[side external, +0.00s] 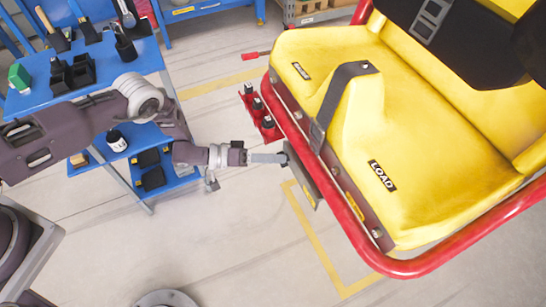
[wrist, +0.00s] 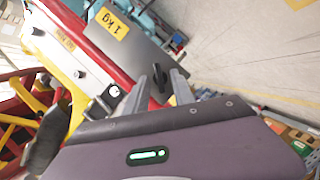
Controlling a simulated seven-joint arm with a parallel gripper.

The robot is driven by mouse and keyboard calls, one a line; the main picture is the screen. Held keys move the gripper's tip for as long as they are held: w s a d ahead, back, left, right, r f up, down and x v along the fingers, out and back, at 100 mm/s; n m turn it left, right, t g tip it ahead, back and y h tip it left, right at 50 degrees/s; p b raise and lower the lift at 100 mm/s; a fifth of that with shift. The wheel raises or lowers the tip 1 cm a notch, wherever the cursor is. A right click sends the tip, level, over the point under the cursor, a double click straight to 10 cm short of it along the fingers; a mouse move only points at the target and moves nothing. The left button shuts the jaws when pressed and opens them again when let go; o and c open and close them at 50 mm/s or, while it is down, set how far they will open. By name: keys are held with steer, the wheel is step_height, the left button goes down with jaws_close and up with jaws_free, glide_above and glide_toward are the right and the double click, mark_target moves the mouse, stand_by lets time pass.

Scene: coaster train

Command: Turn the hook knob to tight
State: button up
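In the wrist view a small dark knob (wrist: 158,80) stands on a grey plate (wrist: 137,58) that carries a yellow "1 kg" label. I cannot read any tight mark or the knob's setting. My gripper (wrist: 160,86) has one finger on each side of the knob, with a gap between the fingers; it looks open, and any contact is unclear. In the side view my gripper (side external: 284,158) reaches right to the grey plate (side external: 303,181) at the front edge of the yellow seat car. The fingertips hide part of the knob there.
The yellow seat (side external: 430,140) has a red tube rail (side external: 345,222) around it. Red-mounted black parts (side external: 262,112) sit just above my gripper. A blue tool cart (side external: 145,58) stands at left. Open floor (side external: 235,235) lies below my gripper.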

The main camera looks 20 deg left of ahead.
jaws_close()
steer(key=shift+s+d+f+m+t+y, duration=0.2)
steer(key=shift+m+t+y, duration=1.2)
steer(key=shift+m, duration=2.1)
steer(key=shift+s+d+r+m+t+y, duration=0.1)
steer(key=shift+s+d+m+t+y, duration=0.5)
steer(key=shift+m+t, duration=2.1)
steer(key=shift+w+f+m+t+y, duration=0.1)
steer(key=shift+m+t+y, duration=1)
steer(key=shift+m, duration=3.2)
